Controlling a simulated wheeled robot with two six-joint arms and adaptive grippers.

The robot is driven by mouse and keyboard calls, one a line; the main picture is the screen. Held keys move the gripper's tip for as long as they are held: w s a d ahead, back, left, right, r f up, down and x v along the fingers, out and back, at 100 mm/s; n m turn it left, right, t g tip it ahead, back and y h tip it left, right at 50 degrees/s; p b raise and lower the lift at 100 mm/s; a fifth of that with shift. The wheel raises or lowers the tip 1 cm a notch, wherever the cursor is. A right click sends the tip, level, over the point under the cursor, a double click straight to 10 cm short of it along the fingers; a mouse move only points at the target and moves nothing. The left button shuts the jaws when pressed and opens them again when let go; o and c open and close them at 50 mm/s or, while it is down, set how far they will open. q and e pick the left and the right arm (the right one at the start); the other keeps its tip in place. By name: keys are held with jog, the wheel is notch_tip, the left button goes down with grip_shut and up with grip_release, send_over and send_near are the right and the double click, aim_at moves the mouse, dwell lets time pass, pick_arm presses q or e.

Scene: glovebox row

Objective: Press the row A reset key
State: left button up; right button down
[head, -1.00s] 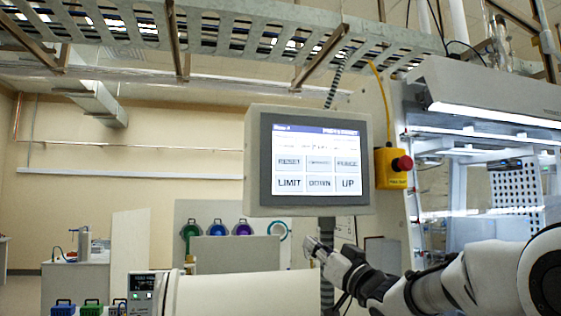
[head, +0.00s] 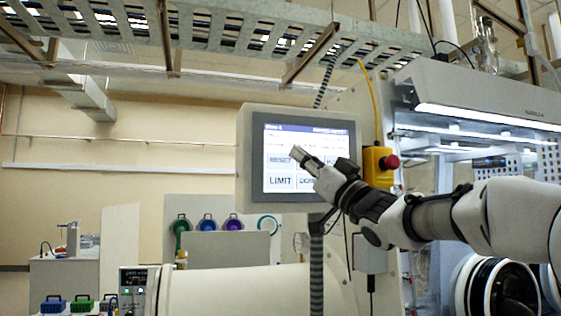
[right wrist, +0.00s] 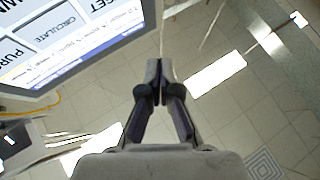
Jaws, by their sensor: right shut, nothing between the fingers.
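A wall-side touch panel (head: 243,160) has a lit screen with a blue header strip and rows of grey keys. In the right wrist view the shut fingers (right wrist: 160,66) are beside the panel's edge, and the screen (right wrist: 75,35) shows upside down at upper left. Contact with the screen is not visible. My left gripper is out of view.
A yellow box with a red emergency-stop button (head: 391,162) is right of the panel, close to my right arm. A glovebox with a round port (head: 507,290) stands at right. A cable tray (head: 240,35) runs overhead.

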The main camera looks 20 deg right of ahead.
aim_at(288, 161)
jog(key=w+p, duration=0.3)
jog(key=w, duration=0.2)
jog(key=w+p, duration=0.2)
jog(key=shift+w+a+r+p, duration=0.1)
jog(key=shift+w+r+p, duration=0.05)
jog(key=shift+r+p, duration=0.15)
jog(key=shift+w+f+p, duration=0.2)
jog(key=shift+w+p, duration=0.25)
jog(key=shift+w, duration=0.05)
jog(key=shift+f, duration=0.15)
jog(key=shift+w, duration=0.1)
dwell(0.3)
jog(key=shift+w+p, duration=0.25)
jog(key=shift+p, duration=0.2)
jog(key=shift+w, duration=0.15)
